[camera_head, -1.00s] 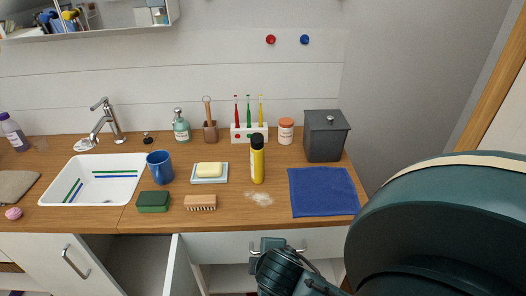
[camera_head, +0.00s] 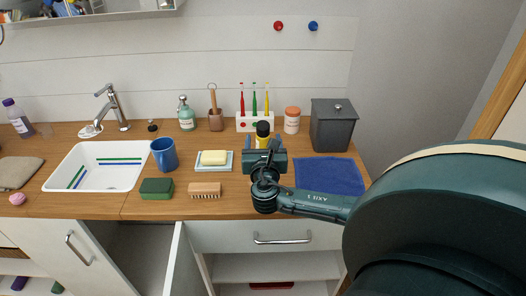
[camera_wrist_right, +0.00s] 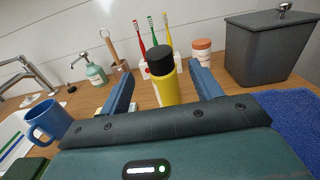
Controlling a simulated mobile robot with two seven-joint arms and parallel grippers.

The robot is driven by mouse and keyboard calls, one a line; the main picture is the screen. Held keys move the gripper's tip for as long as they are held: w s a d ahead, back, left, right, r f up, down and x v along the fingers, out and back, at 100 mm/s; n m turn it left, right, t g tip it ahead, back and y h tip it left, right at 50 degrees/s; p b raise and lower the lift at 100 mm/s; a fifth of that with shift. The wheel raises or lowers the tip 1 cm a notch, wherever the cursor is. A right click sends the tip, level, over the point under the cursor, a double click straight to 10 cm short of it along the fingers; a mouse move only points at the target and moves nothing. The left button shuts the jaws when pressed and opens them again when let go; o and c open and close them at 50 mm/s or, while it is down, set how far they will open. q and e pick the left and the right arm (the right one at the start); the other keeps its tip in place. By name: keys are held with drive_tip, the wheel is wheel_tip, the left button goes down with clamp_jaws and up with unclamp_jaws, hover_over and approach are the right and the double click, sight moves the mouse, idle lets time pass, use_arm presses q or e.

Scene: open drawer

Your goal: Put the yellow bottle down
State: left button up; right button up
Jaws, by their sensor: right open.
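The yellow bottle (camera_head: 262,129) with its black cap stands upright at the wooden counter (camera_head: 105,200), in front of the toothbrush holder. My right gripper (camera_head: 262,144) has come in from the front and hides the bottle's lower part. In the right wrist view the yellow bottle (camera_wrist_right: 167,88) shows between the two blue fingers of the right gripper (camera_wrist_right: 164,72), with a gap on each side. The right gripper is open. The bottle's base is hidden, so its contact with the counter cannot be seen. My left gripper is not in view.
A soap dish (camera_head: 212,168) and brush (camera_head: 205,190) lie left of the gripper, with a blue mug (camera_head: 164,154) beyond. A blue cloth (camera_head: 330,176) lies right, before a grey bin (camera_head: 333,126). Behind stand a toothbrush holder (camera_head: 246,124) and a jar (camera_head: 292,121).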

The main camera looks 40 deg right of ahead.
sight(263, 136)
drive_tip(key=shift+w+d+f, duration=0.1)
drive_tip(key=shift+w+d, duration=0.3)
drive_tip(key=shift+w, duration=0.05)
drive_tip(key=shift+w+d+f+b, duration=0.15)
drive_tip(key=shift+w+d+b, duration=0.1)
drive_tip(key=shift+b, duration=0.35)
drive_tip(key=b+x, duration=0.2)
drive_tip(key=x, duration=0.1)
drive_tip(key=shift+w+d+f+b, duration=0.15)
drive_tip(key=shift+f+b, duration=0.1)
drive_tip(key=shift+b, duration=0.15)
drive_tip(key=shift+w+d, duration=0.2)
drive_tip(key=shift+w, duration=0.05)
drive_tip(key=shift+w+r, duration=0.1)
drive_tip(key=shift+r, duration=0.05)
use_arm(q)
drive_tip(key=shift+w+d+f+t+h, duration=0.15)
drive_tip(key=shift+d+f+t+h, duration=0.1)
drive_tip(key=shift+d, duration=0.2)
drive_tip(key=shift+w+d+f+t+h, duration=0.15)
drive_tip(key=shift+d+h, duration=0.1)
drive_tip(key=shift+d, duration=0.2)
use_arm(e)
drive_tip(key=shift+c, duration=0.4)
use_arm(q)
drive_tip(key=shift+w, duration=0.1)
use_arm(e)
drive_tip(key=shift+r, duration=0.1)
clamp_jaws()
